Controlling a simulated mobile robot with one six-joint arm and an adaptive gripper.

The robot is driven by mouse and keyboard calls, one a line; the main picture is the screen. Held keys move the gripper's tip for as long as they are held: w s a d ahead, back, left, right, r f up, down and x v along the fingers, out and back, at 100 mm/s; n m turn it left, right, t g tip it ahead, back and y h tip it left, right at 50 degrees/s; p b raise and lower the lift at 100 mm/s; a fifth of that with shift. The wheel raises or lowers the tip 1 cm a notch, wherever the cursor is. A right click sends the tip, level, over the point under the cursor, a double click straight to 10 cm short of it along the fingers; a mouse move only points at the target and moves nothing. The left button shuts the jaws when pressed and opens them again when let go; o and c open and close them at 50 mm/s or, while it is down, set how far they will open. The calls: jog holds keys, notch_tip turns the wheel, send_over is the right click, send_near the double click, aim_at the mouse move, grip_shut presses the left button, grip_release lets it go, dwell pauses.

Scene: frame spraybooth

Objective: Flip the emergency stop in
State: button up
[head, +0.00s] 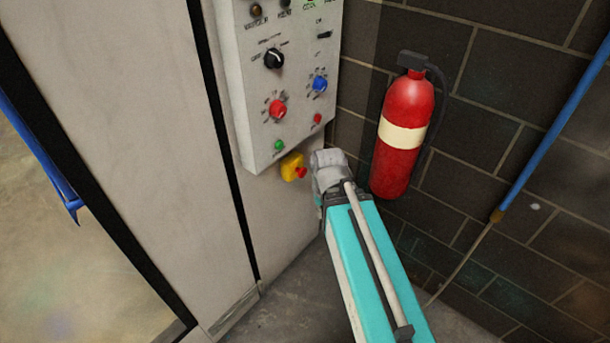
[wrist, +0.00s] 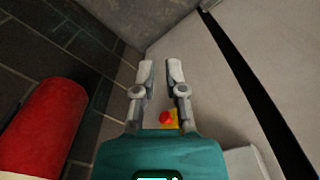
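The emergency stop is a red button on a yellow box (head: 291,167), mounted on the pale wall panel just below the control panel. In the head view my teal arm reaches up from the lower right, and its end is just right of the stop; the fingers are hidden there. In the wrist view my gripper (wrist: 160,70) is open, its two fingers apart with nothing between the tips. The red button (wrist: 166,118) shows between the finger bases, with part of the yellow box (wrist: 175,116) behind it. I cannot tell whether anything touches the button.
The control panel (head: 250,100) with several knobs and buttons juts out above the stop. A red fire extinguisher (head: 407,110) hangs on the dark brick wall to the right; it also shows at left in the wrist view (wrist: 45,125). A blue pole (head: 560,120) stands farther right.

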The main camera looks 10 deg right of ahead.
aim_at(304, 173)
jog(key=shift+w+a+f+b, duration=0.1)
jog(key=shift+w+f+b, duration=0.1)
jog(key=shift+f+b, duration=0.3)
grip_shut()
jog(key=w+f+m+t+y+b, duration=0.45)
jog(key=w+f+y+b, duration=0.5)
jog(key=b, duration=0.65)
jog(key=w+d+f+m+t+y+b, duration=0.2)
jog(key=w+d+f+m+t+b, duration=0.2)
jog(key=w+d+t+b, duration=0.5)
jog(key=d+m+b, duration=0.1)
jog(key=d+b, duration=0.1)
jog(key=b, duration=0.5)
jog(key=shift+f+m, duration=0.2)
jog(key=shift+m, duration=0.15)
jog(key=shift+w+t, duration=0.1)
jog(key=shift+t, duration=0.15)
jog(key=x, duration=1.4)
jog(key=shift+f, duration=0.15)
